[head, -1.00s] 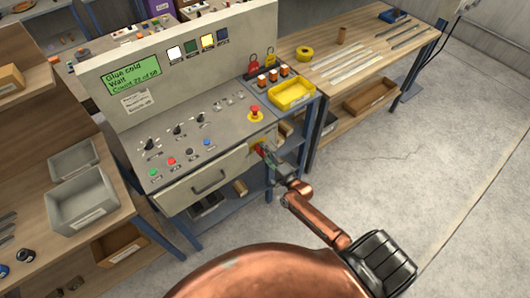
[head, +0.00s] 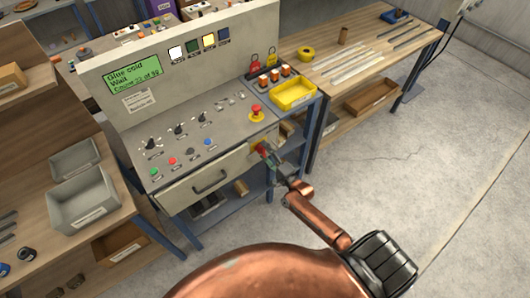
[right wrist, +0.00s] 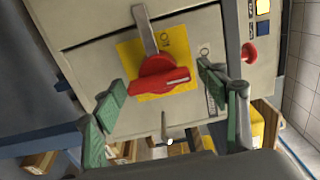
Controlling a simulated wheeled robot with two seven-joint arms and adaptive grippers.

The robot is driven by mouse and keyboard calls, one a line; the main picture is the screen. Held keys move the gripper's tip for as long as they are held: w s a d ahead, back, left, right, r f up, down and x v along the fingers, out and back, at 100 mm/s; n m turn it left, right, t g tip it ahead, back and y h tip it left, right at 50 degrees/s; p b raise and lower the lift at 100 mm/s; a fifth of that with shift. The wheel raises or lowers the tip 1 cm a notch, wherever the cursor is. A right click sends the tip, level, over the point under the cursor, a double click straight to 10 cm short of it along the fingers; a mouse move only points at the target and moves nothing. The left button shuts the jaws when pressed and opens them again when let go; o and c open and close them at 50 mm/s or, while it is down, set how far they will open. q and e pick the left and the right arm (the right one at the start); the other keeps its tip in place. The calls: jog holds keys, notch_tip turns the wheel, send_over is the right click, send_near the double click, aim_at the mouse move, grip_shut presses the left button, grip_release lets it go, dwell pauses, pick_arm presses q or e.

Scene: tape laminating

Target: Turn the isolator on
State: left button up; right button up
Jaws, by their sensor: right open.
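The isolator is a red rotary handle (right wrist: 165,77) on a yellow plate (right wrist: 130,58) on the front of the grey machine. In the head view the yellow plate (head: 261,146) is largely hidden by my right gripper (head: 268,156). That gripper is open, its green-padded fingers (right wrist: 164,84) on either side of the handle; I cannot tell if they touch it. My left gripper is out of view.
A red emergency stop (head: 257,111) sits above the isolator. A drawer with a handle (head: 209,182) is to its left, and a yellow bin (head: 293,93) stands on top at right. Knobs and coloured buttons cover the sloping panel (head: 222,130). The floor (head: 400,170) at right is clear.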

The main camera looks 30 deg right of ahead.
jog(key=s+d, duration=0.1)
jog(key=s, duration=1.1)
jog(key=s+f+n+g, duration=0.3)
jog(key=s+f, duration=0.3)
jog(key=f, duration=0.5)
jog(key=s+f+n+g+h, duration=0.1)
jog(key=s+f+n+g, duration=0.2)
jog(key=s+f, duration=0.55)
jog(key=s+f+n+g, duration=0.3)
jog(key=f, duration=1.1)
jog(key=s+a+f+n+g, duration=0.1)
jog(key=s+f, duration=0.4)
jog(key=s, duration=0.5)
jog(key=s+a+f+n+g, duration=0.2)
jog(key=s+f+n+g, duration=0.2)
jog(key=s, duration=0.6)
jog(key=s+a+f+n+g, duration=0.2)
jog(key=s+f, duration=0.4)
jog(key=s, duration=0.5)
jog(key=n+g, duration=0.1)
jog(key=n, duration=0.1)
jog(key=shift+a+f+n, duration=0.2)
jog(key=shift+a+n, duration=0.05)
jog(key=shift+n, duration=0.15)
jog(key=shift+c, duration=0.5)
